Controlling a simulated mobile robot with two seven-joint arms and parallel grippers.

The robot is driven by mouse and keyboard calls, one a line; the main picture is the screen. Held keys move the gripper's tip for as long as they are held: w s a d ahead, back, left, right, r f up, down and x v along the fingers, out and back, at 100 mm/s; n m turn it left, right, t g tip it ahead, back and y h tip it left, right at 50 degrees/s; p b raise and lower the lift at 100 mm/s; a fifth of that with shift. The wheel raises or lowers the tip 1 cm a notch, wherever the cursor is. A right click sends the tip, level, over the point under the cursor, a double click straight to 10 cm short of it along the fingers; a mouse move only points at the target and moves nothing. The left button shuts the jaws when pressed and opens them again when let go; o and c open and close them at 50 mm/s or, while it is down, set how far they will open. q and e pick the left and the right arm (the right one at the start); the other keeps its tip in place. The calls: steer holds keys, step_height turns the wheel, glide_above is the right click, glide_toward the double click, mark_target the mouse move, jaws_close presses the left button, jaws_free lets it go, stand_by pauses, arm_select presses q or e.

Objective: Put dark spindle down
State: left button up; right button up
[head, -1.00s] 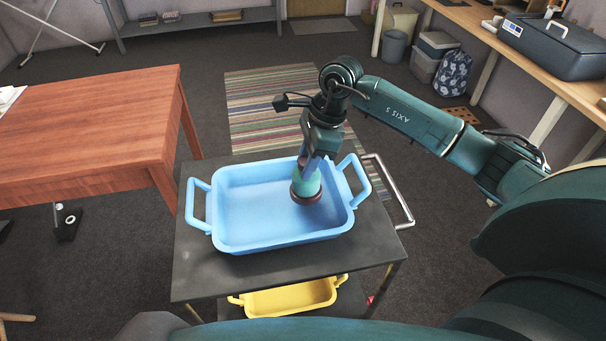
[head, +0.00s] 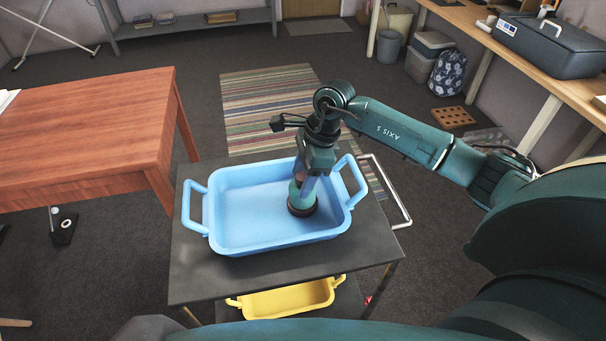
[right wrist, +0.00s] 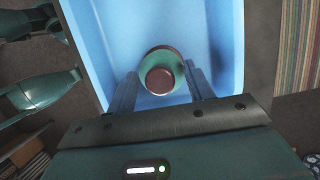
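The dark spindle (head: 302,201) has dark brown ends and teal thread around its middle. It stands about upright inside the blue basket (head: 222,240), right of its middle, with its lower end at or very near the floor. My right gripper (head: 309,186) reaches down over it with a finger on each side. In the right wrist view, the spindle (right wrist: 160,80) sits between the two fingers, which appear closed against its sides. The blue basket's wall (right wrist: 86,50) shows beside it. My left gripper is not in view.
The blue basket stands on a dark cart top (head: 200,275) with a metal handle (head: 392,200). A yellow basket (head: 290,298) is on the shelf below. A wooden table (head: 90,130) is at the left. The rest of the blue basket's floor is clear.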

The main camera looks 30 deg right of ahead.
steer(key=shift+r, duration=0.15)
steer(key=v, duration=1.2)
steer(key=shift+b, duration=0.3)
